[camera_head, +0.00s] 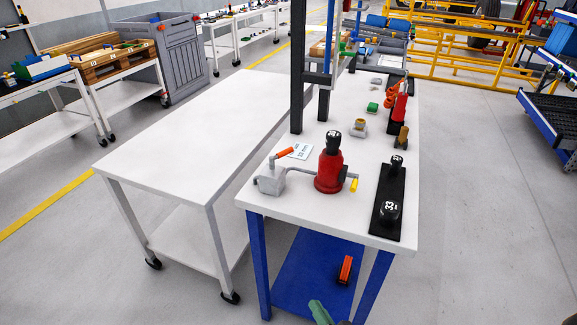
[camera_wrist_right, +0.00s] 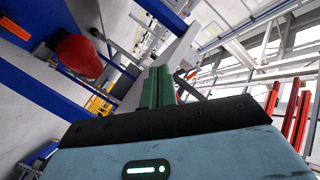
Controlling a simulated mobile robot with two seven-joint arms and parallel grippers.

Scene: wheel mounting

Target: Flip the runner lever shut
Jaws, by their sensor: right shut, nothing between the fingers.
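A grey block-shaped device (camera_head: 271,182) sits at the front left corner of the white-topped workbench (camera_head: 345,212). A lever with an orange grip (camera_head: 285,152) rises from it; I cannot tell for certain that this is the runner lever. Beside it stands a red bottle-shaped unit (camera_head: 329,172) with a black cap and a yellow-tipped side bar. My right gripper (camera_head: 318,308) is low at the front of the bench, apart from the device. Its green fingers are together and empty in the right wrist view (camera_wrist_right: 158,86). A blurred red body (camera_wrist_right: 79,55) shows there at upper left. My left gripper is out of view.
A black plate with black knobs (camera_head: 388,205) lies along the bench's right edge. A dark post (camera_head: 297,70) rises at its back left. An orange item (camera_head: 345,269) lies on the blue lower shelf (camera_head: 312,280). An empty white table (camera_head: 215,130) stands to the left.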

